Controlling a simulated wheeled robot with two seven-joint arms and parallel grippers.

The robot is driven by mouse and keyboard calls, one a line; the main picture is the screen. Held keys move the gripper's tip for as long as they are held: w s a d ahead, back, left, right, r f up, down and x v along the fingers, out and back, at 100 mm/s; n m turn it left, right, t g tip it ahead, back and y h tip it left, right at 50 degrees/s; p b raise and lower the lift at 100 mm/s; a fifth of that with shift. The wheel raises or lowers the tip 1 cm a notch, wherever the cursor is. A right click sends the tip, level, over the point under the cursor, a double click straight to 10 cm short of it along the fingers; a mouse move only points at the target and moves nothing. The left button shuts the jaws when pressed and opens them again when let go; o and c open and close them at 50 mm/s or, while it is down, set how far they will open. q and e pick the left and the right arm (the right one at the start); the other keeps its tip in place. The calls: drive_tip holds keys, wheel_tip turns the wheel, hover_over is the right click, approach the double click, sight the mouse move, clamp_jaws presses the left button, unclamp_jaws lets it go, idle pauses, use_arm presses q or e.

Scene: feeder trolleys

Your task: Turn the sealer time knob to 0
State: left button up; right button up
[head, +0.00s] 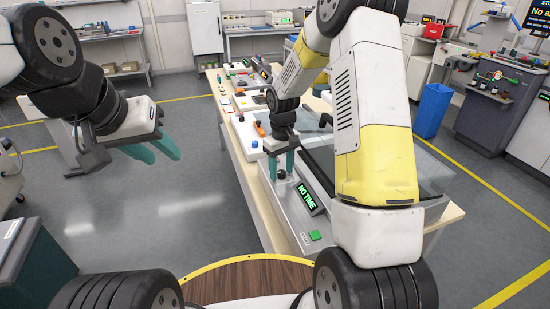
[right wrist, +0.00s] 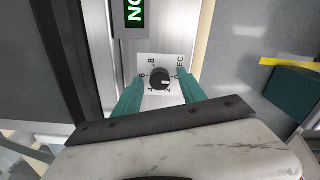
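The sealer (head: 290,212) is a long light-grey unit on the table, with a green-lit display (head: 310,199) reading "NO TIME". Its time knob (right wrist: 160,78) is black and round, on a white dial plate with a 6, an 8 and "SEC" readable. A small light mark shows toward the knob's lower right, but the exact setting is unclear. My right gripper (head: 283,165) is at the knob. In the right wrist view its teal fingers (right wrist: 160,92) stand apart on either side of the knob, with gaps visible. My left gripper (head: 155,148) is open and empty over the floor.
A green button (head: 315,235) is on the sealer's near end. Several small devices stand farther back on the table (head: 236,139). A blue bin (head: 432,110) stands right of the table. The floor left of the table is clear.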

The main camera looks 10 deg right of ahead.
drive_tip(key=shift+r, duration=0.1)
wheel_tip(320, 180, up, 8)
drive_tip(key=shift+f, duration=0.25)
drive_tip(key=shift+r, duration=0.1)
idle(0.3)
drive_tip(key=shift+s+r, duration=0.15)
drive_tip(key=shift+r, duration=0.2)
wheel_tip(320, 180, up, 7)
drive_tip(key=m+t, duration=0.1)
hover_over(282, 172)
drive_tip(key=s, duration=0.4)
drive_tip(key=s+d+r+m+t, duration=0.1)
drive_tip(key=s+d+r+t, duration=0.1)
drive_tip(key=s+r, duration=0.4)
drive_tip(key=s+r+m+t+y, duration=0.1)
drive_tip(key=s+r, duration=0.1)
drive_tip(key=s, duration=0.5)
drive_tip(key=s+r+m+t+y, duration=0.1)
drive_tip(key=s+r+t, duration=0.1)
drive_tip(key=s, duration=0.6)
drive_tip(key=shift+a+r+m, duration=0.15)
drive_tip(key=shift+r+m, duration=0.25)
